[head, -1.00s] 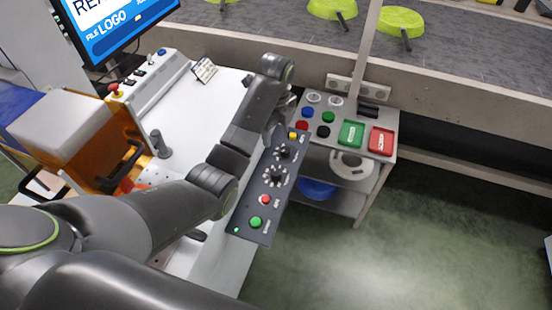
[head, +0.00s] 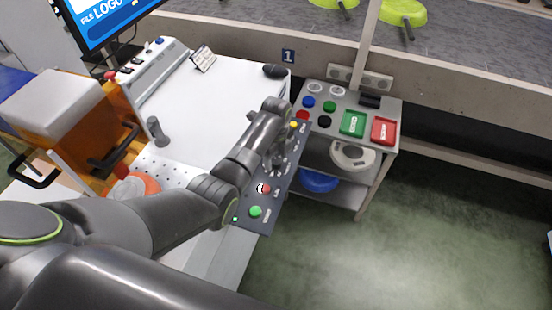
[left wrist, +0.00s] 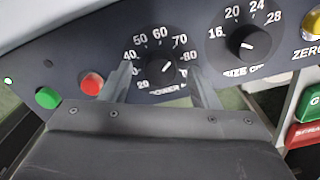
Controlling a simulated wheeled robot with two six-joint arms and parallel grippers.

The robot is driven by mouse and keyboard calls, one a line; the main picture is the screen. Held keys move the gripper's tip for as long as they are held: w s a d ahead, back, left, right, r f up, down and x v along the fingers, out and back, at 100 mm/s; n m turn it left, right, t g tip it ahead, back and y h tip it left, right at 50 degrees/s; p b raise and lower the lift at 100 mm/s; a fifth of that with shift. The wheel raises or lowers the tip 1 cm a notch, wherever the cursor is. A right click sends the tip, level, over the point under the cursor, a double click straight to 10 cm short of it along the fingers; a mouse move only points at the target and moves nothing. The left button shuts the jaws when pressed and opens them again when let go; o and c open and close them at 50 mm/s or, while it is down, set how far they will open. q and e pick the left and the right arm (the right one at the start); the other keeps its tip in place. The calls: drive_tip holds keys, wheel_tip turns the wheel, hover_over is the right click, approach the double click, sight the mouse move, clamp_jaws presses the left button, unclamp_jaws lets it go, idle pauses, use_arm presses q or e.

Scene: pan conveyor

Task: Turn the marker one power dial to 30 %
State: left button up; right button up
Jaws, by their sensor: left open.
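The dark marker panel (head: 245,224) slants along the white table's right edge. The left wrist view shows its black power dial (left wrist: 158,71) close up, ringed by white numbers from 20 upward. The dial's white mark points up and right, roughly between 70 and 80. My left gripper (left wrist: 161,72) is open, with one finger on each side of the power dial; I cannot tell whether they touch it. In the head view my left gripper (head: 279,160) is over the panel's dials and partly hides them. My right gripper is not in view.
The size dial (left wrist: 249,44) is right of the power dial. A red button (left wrist: 91,83) and a green button (left wrist: 47,97) are to its left. Open floor lies at the right.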

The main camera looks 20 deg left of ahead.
use_arm(q)
drive_tip(key=shift+f, duration=0.3)
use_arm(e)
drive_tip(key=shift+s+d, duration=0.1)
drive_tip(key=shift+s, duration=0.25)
